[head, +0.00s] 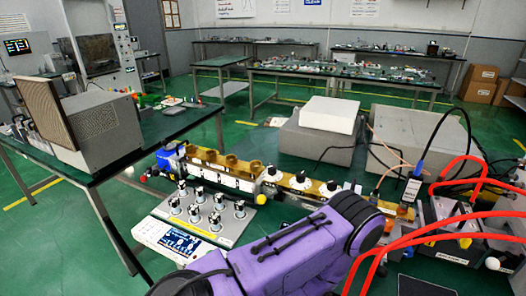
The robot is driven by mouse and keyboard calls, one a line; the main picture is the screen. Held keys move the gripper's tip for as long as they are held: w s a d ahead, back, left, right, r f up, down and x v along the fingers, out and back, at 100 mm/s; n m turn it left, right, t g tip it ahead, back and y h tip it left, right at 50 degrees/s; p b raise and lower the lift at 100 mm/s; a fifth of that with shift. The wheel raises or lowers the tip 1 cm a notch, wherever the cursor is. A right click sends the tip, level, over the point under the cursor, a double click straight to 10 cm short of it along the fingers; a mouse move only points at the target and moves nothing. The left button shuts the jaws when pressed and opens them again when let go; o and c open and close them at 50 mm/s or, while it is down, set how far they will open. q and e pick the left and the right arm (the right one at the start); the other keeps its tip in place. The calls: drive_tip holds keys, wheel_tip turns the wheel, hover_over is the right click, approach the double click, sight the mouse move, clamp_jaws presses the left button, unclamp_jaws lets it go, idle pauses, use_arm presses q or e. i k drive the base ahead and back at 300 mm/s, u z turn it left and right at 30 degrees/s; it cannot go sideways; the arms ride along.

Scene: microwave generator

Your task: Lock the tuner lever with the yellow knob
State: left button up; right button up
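The microwave bench assembly runs across the table in the middle of the head view. A brass waveguide section (225,168) carries several round knobs, and a second brass section (300,184) has black-and-white dials. A small yellow ball knob (261,199) shows just below the joint between these sections. I cannot tell which one belongs to the tuner lever, and no lever's lock state is clear. My purple arm crosses the lower middle and hides part of the table. Neither gripper is visible.
A panel with several knobs (229,224) and a white display unit (163,239) sit in front of the waveguide. Red cables (440,222) loop at the right. Grey boxes (318,143) stand behind. A beige-fronted box (104,128) stands on the left table.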

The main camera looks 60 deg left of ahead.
sight(261, 199)
drive_tip(key=k, duration=0.3)
drive_tip(key=u, duration=1.05)
